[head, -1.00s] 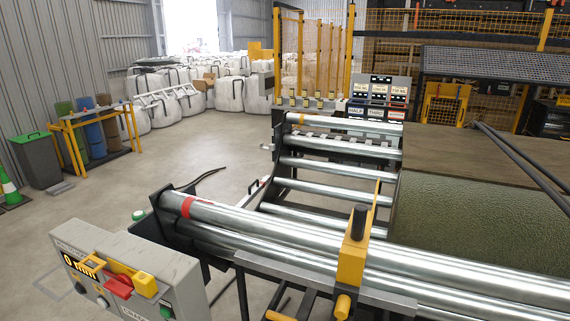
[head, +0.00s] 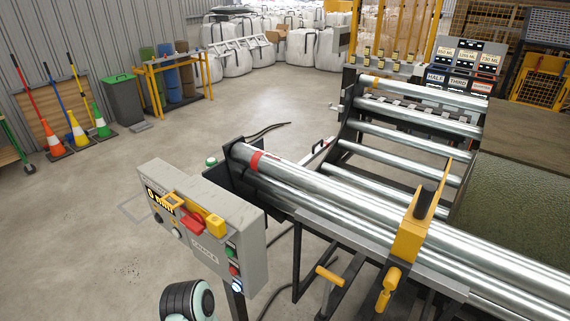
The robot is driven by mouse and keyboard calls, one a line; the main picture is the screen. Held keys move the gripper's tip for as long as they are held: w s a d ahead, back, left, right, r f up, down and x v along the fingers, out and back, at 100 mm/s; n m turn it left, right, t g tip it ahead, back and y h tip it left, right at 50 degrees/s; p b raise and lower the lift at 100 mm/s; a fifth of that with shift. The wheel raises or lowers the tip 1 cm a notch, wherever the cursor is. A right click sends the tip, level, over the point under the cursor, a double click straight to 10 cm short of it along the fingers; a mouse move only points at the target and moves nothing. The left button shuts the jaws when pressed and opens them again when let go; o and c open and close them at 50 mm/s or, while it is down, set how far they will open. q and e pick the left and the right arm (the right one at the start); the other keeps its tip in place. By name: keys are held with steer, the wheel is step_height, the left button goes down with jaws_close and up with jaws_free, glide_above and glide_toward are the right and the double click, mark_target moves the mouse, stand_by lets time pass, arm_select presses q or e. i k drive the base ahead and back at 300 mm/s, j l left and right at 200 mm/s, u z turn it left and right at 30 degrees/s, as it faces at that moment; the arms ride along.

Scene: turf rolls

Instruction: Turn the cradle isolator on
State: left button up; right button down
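The cradle control box (head: 240,240) is a grey panel on a post at the left end of the rollers. A red isolator handle (head: 193,221) with yellow parts beside it sits on its sloping front face. I cannot tell the handle's on or off position. A yellow-digit display (head: 158,199) is left of the handle, and a CRADLE label (head: 205,252) is below it. A green button (head: 231,251) and a red button (head: 234,270) are at the right. Part of my arm shows below the box; neither gripper is in view.
The steel rollers (head: 330,195) and their frame run right from the box. A yellow bracket (head: 412,235) stands on them. Turf (head: 515,205) lies at the right. Cones (head: 77,130), brooms and a grey bin (head: 124,100) are far left. The floor left of the box is clear.

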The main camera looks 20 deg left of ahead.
mark_target(195, 222)
steer(key=j+u, duration=0.1)
steer(key=u, duration=1.35)
steer(key=j, duration=0.2)
steer(key=i, duration=0.05)
